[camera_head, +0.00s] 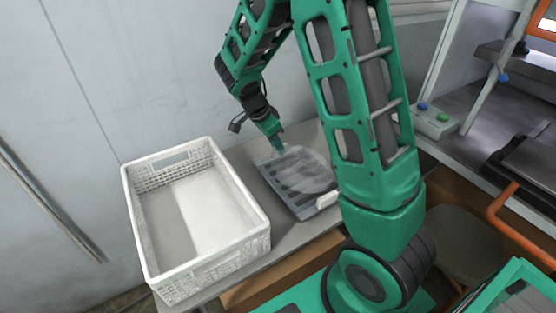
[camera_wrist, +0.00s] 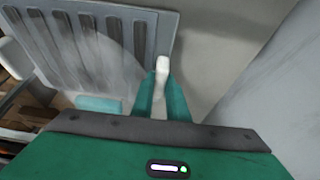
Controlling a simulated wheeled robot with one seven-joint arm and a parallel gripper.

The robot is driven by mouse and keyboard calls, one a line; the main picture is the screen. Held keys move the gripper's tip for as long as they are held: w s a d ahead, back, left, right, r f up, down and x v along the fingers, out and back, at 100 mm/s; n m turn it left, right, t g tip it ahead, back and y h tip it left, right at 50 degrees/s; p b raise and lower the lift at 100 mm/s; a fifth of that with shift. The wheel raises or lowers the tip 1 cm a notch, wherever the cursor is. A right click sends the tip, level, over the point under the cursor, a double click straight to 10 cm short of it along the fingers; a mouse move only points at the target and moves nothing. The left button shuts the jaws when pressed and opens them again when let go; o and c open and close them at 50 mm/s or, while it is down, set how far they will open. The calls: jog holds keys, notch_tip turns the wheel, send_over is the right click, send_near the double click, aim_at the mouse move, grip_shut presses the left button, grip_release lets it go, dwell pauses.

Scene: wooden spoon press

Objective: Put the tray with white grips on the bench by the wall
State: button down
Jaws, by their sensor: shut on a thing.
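The tray with white grips (camera_head: 297,178) is a flat grey piece with several dark slots and a white grip (camera_head: 327,199) at its near side. It lies low over the grey bench by the wall (camera_head: 283,243), right of a white crate; I cannot tell whether it rests flat. My gripper (camera_head: 278,147) is at the tray's far side. In the wrist view my gripper (camera_wrist: 162,88) is shut on the other white grip (camera_wrist: 162,66), and the slotted tray (camera_wrist: 90,45) extends to the left. My arm hides part of the bench.
A white basket-like crate (camera_head: 258,243) stands on the bench at the left, close to the tray. The pale wall (camera_head: 90,80) runs behind. At the right stand a frame with dark shelves (camera_head: 485,90) and an orange rail (camera_head: 515,240). Some bare bench shows between crate and tray.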

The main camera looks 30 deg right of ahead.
aim_at(276, 155)
jog(key=shift+f, duration=2.35)
jog(key=c, duration=1.7)
grip_release()
jog(key=shift+f, duration=0.1)
jog(key=shift+c, duration=0.2)
jog(key=v, duration=1.2)
jog(key=s+d+r+n+y, duration=0.1)
jog(key=s+d+r+n, duration=0.25)
jog(key=s, duration=0.45)
jog(key=s+d+r+n+y, duration=0.1)
jog(key=s+d+r+n, duration=0.15)
jog(key=s+d, duration=0.35)
jog(key=s+r+n+y, duration=0.1)
jog(key=s+n, duration=0.4)
jog(key=s, duration=1.2)
jog(key=shift+s+a+y, duration=0.2)
jog(key=shift+s+y, duration=0.05)
jog(key=shift+y, duration=0.55)
